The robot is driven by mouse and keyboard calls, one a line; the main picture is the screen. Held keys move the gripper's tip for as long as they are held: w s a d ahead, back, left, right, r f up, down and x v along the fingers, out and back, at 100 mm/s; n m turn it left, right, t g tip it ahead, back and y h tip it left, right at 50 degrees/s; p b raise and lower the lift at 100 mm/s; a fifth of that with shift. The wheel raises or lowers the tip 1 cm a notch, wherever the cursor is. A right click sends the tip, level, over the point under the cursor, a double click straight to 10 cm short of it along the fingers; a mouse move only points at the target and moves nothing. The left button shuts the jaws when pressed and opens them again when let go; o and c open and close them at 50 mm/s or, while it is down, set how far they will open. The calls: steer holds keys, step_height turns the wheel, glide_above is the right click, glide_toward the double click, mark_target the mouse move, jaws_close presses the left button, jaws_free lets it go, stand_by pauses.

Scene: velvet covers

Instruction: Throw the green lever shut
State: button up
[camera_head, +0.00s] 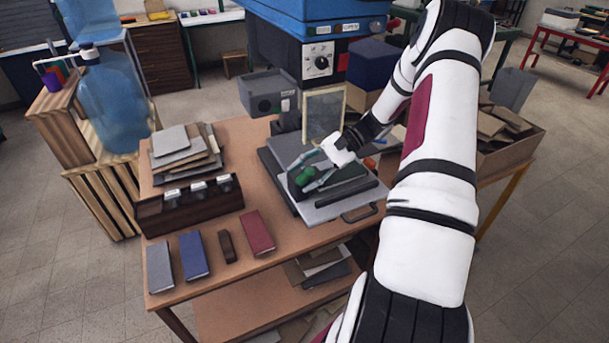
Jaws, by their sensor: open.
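The green lever (305,176) shows as a rounded green knob on the dark press-like device (281,163) that stands on the wooden table. My gripper (311,172) is over this device, with its two pale fingers spread apart. One finger lies to the upper left of the green knob and the other to its lower right. The knob sits between or just below the fingers; I cannot tell whether they touch it. The lever's shaft and pivot are hard to make out.
A framed panel (323,112) stands behind. Left are stacked grey boards (184,152), a dark box (190,205) and several small covers, including a red one (257,232). Bare tabletop (235,150) lies between.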

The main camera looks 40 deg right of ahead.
steer(key=v, duration=1.2)
stand_by(0.4)
